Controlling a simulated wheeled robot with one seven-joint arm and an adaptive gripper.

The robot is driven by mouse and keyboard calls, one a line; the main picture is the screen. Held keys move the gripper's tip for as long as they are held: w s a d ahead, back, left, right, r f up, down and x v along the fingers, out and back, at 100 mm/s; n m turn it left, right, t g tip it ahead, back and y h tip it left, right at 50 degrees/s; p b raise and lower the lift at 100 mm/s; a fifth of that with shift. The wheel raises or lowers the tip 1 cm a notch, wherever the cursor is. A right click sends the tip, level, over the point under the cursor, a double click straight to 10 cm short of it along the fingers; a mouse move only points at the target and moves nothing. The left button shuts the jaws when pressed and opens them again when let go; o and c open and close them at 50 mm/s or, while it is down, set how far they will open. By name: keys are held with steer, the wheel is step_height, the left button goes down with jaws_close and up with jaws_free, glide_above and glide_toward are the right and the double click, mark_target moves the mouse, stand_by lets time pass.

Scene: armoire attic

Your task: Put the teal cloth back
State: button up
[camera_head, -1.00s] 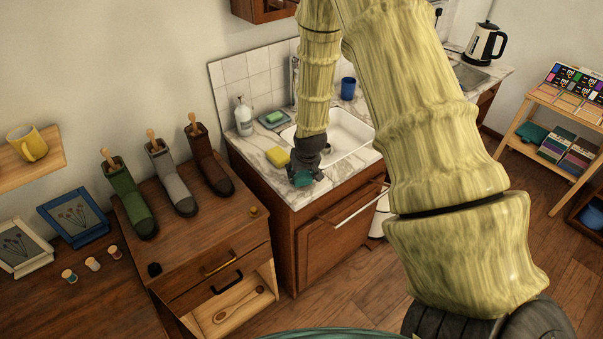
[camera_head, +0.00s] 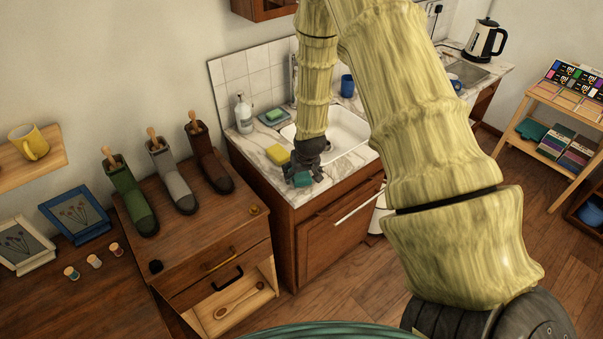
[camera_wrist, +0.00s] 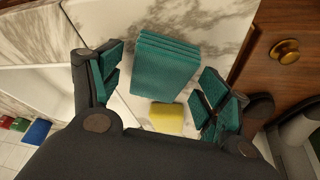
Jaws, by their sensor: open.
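The teal cloth (camera_wrist: 165,65) is a folded, ribbed stack lying on the marble counter (camera_wrist: 215,30) in the wrist view. My gripper (camera_head: 306,172) is open above the front of the counter, left of the sink in the head view. In the wrist view its two teal-padded fingers stand apart, one on each side of the cloth, with gaps between pads and cloth. In the head view teal shows under the gripper; I cannot tell cloth from finger pads there. A yellow sponge (camera_wrist: 167,118) lies beside the cloth, and it also shows in the head view (camera_head: 278,155).
The white sink (camera_head: 345,131) is right of my gripper. A wooden cabinet (camera_head: 222,240) with several boots is at left. A shelf rack (camera_head: 553,106) at right has another teal item (camera_head: 532,130).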

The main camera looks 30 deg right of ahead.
steer(key=b+v, duration=0.3)
steer(key=v, duration=0.8)
steer(key=s+a+f+n+g, duration=0.1)
steer(key=s+a+f, duration=0.3)
steer(key=s+f, duration=0.3)
steer(key=s+a+f+n+g, duration=0.1)
steer(key=s+a+f, duration=0.4)
steer(key=f, duration=0.4)
steer(key=s+a+f, duration=0.3)
steer(key=s+f, duration=0.1)
steer(key=s, duration=0.3)
steer(key=s+a+f+g+y, duration=0.1)
steer(key=s+a+f, duration=0.2)
steer(key=s, duration=0.4)
steer(key=s+a+f+n+g, duration=0.1)
steer(key=s+a+f, duration=0.2)
steer(key=s, duration=0.5)
steer(key=shift+a+f, duration=0.3)
steer(key=shift+f, duration=0.55)
steer(key=shift+c, duration=0.3)
